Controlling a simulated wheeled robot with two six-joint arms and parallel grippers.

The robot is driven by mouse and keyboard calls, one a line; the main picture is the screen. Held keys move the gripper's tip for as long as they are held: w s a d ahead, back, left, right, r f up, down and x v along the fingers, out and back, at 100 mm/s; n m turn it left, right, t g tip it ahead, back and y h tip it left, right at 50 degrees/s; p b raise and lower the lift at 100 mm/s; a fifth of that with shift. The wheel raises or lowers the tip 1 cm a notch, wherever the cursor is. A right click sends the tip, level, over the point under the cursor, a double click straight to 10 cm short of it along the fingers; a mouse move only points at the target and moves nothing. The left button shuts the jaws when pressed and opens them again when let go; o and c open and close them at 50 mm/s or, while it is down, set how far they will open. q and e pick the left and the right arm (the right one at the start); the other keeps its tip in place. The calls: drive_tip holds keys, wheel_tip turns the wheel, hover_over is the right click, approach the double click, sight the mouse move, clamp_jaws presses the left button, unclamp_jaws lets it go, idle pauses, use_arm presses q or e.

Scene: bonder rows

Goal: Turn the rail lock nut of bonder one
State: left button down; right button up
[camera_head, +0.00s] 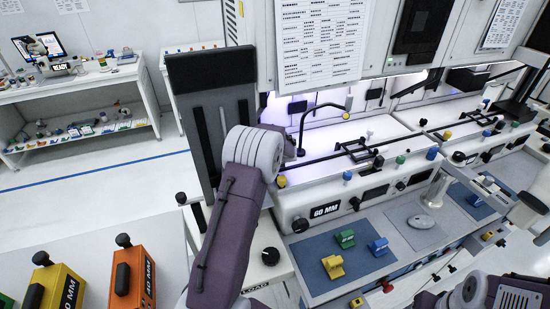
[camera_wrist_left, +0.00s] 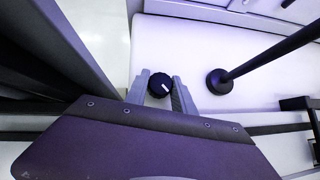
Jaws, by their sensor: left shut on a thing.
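The lock nut (camera_wrist_left: 159,85) is a round black knob with a white mark, seen in the left wrist view. The mark points to the upper right there. My left gripper (camera_wrist_left: 160,90) is shut on it, with one grey finger on each side. In the head view, my purple left arm reaches up to the left end of the near bonder (camera_head: 293,207). That bonder has a "60 MM" display (camera_head: 325,210). My left arm hides the gripper and the nut in the head view. Part of my right arm shows at the bottom right, but its gripper is out of view.
A black post (camera_wrist_left: 220,82) stands right of the nut. A tall dark panel (camera_head: 196,75) stands beside my left arm. Yellow (camera_head: 333,267), green (camera_head: 345,239) and blue (camera_head: 378,247) pieces lie on a blue mat. Orange (camera_head: 131,277) and yellow (camera_head: 57,287) handled blocks stand at lower left.

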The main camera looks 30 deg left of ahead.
use_arm(q)
drive_tip(key=c, duration=1.1)
unclamp_jaws()
drive_tip(key=shift+o, duration=0.2)
drive_tip(key=v, duration=0.9)
drive_tip(key=shift+r, duration=0.1)
